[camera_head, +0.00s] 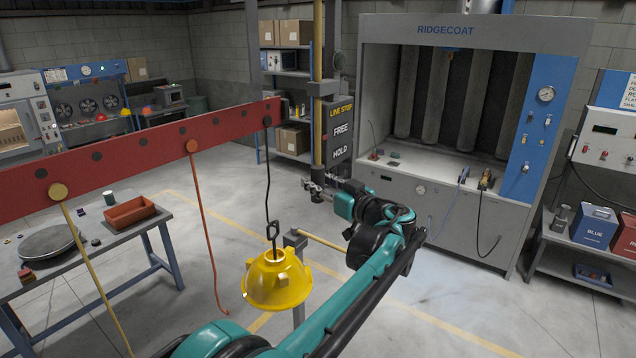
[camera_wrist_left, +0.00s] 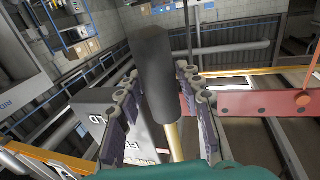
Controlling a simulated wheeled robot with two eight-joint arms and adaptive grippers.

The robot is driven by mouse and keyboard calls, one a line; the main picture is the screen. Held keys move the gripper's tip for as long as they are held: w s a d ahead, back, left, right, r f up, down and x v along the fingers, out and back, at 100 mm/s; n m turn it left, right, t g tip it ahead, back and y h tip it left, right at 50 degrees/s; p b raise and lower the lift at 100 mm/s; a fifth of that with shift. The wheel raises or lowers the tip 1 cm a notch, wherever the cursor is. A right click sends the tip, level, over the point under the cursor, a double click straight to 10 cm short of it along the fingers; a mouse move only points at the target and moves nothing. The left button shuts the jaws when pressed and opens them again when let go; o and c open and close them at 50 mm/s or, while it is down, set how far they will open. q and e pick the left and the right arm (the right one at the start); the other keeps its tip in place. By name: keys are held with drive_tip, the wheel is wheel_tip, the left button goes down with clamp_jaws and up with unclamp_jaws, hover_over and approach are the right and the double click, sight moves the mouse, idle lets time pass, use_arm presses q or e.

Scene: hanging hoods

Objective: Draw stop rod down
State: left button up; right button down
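The stop rod (camera_head: 318,135) is a yellow upright rod running down the front of a grey post, beside the dark LINE STOP board (camera_head: 341,130) marked FREE and HOLD. My left gripper (camera_head: 318,188) is at this lower end. In the left wrist view the dark grip (camera_wrist_left: 165,75) stands between my two spread fingers, with narrow gaps seeming to show at both sides. The yellow rod (camera_wrist_left: 174,142) shows beyond it. My right gripper is in neither view.
A yellow hood (camera_head: 277,280) hangs from the red overhead rail (camera_head: 140,160), close to my left arm. Red and yellow cords also hang from the rail. A grey stub post (camera_head: 297,260) stands behind the hood. The spray booth (camera_head: 440,210) is at the right.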

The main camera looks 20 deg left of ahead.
sight(318, 204)
use_arm(q)
clamp_jaws()
wheel_tip(318, 204, down, 6)
drive_tip(key=b, duration=0.4)
drive_tip(key=shift+f+b, duration=0.25)
drive_tip(key=shift+b, duration=0.05)
drive_tip(key=o, duration=0.6)
unclamp_jaws()
drive_tip(key=shift+r, duration=0.1)
drive_tip(key=v, duration=1.2)
